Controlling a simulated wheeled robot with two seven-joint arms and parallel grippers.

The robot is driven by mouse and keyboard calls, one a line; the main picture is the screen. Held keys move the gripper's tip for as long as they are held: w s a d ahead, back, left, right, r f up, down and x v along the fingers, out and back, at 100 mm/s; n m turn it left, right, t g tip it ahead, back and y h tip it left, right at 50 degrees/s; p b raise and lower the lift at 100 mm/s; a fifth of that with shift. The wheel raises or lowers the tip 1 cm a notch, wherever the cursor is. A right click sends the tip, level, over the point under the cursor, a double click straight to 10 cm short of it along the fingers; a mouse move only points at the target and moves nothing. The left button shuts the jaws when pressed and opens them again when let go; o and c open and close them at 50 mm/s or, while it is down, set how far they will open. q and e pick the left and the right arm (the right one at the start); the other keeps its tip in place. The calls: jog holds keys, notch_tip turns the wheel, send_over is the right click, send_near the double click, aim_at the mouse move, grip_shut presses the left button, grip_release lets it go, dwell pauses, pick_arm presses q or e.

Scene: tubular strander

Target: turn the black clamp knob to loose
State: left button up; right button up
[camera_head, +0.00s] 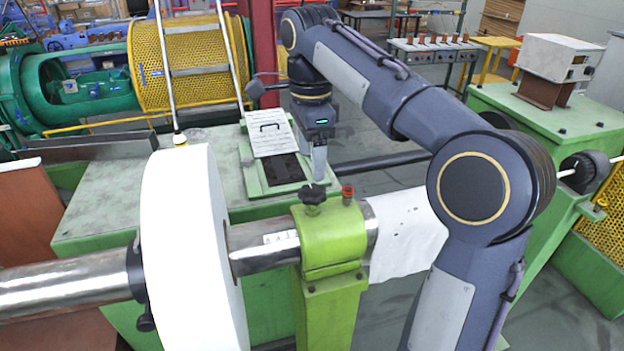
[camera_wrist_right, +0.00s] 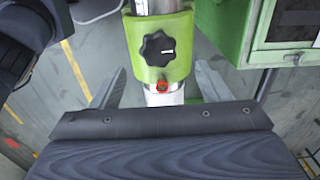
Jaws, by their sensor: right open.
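The black clamp knob (camera_head: 312,193) is a lobed star knob on top of the green clamp (camera_head: 332,236), which sits around a shiny metal shaft. In the right wrist view the knob (camera_wrist_right: 158,49) is centred near the top, with a short white mark pointing right. My right gripper (camera_head: 319,178) hangs pointing down just behind and above the knob in the head view. In the wrist view its two fingers (camera_wrist_right: 159,70) are wide apart and empty, one on each side of the clamp. The knob is clear of both fingers. My left gripper is not in view.
A small red fitting (camera_head: 347,194) stands beside the knob on the clamp. A large white disc (camera_head: 185,250) is on the shaft to the left. A green cabinet (camera_head: 110,200) with a hinged white lid (camera_head: 268,138) lies behind. A white sheet (camera_head: 408,235) hangs right of the clamp.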

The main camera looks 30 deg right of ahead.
aim_at(312, 190)
jog(key=f, duration=0.7)
jog(key=shift+s+f, duration=0.1)
jog(key=shift+s, duration=0.1)
jog(key=shift+c, duration=0.3)
jog(key=c, duration=0.9)
